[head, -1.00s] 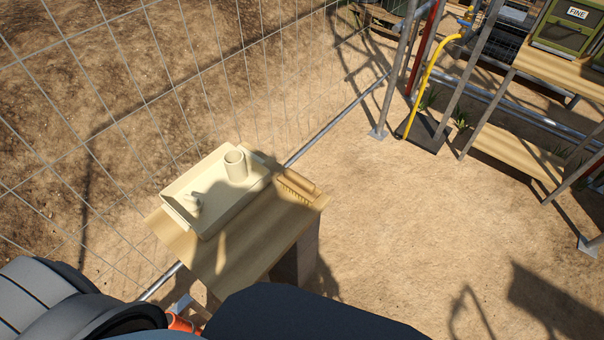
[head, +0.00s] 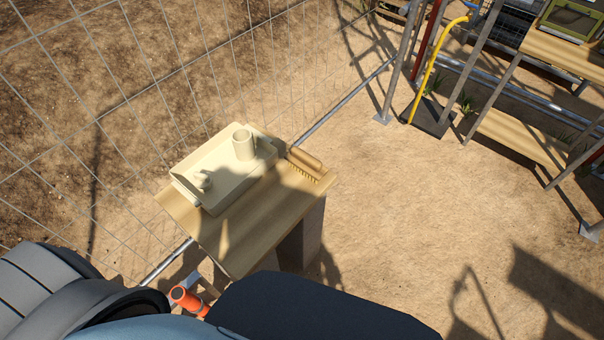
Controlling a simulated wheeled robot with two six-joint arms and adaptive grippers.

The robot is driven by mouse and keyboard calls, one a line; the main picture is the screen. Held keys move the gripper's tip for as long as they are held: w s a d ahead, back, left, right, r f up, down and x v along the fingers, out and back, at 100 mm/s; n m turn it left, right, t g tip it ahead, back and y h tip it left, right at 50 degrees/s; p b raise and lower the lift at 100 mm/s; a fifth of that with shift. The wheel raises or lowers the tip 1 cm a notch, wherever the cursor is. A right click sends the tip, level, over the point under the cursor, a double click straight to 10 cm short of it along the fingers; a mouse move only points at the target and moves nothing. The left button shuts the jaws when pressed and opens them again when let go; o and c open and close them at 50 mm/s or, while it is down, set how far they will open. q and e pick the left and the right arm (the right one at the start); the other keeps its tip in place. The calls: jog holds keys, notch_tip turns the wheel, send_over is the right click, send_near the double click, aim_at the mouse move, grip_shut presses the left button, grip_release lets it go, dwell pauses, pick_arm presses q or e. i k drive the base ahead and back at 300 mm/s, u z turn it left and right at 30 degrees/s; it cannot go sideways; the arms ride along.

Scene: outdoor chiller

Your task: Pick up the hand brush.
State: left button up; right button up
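The hand brush (head: 306,162) lies at the right end of a small wooden table (head: 238,238), beside a cream tray (head: 222,187). Its wooden handle and row of bristles show, and nothing covers it. The tray holds an upright cream cup (head: 243,143) and a small cream knobbed object (head: 203,182). Neither of my grippers shows in the head view; only dark and grey parts of my own body fill the bottom left and bottom middle.
A wire mesh fence (head: 150,90) runs close behind the table. An orange cylindrical thing (head: 188,298) shows below the table's near left side. Open sandy ground (head: 420,210) lies right of the table.

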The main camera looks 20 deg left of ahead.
aim_at(301, 161)
jog(key=k, duration=0.3)
jog(key=z, duration=1.1)
jog(key=i, duration=2.9)
jog(key=u, duration=2.8)
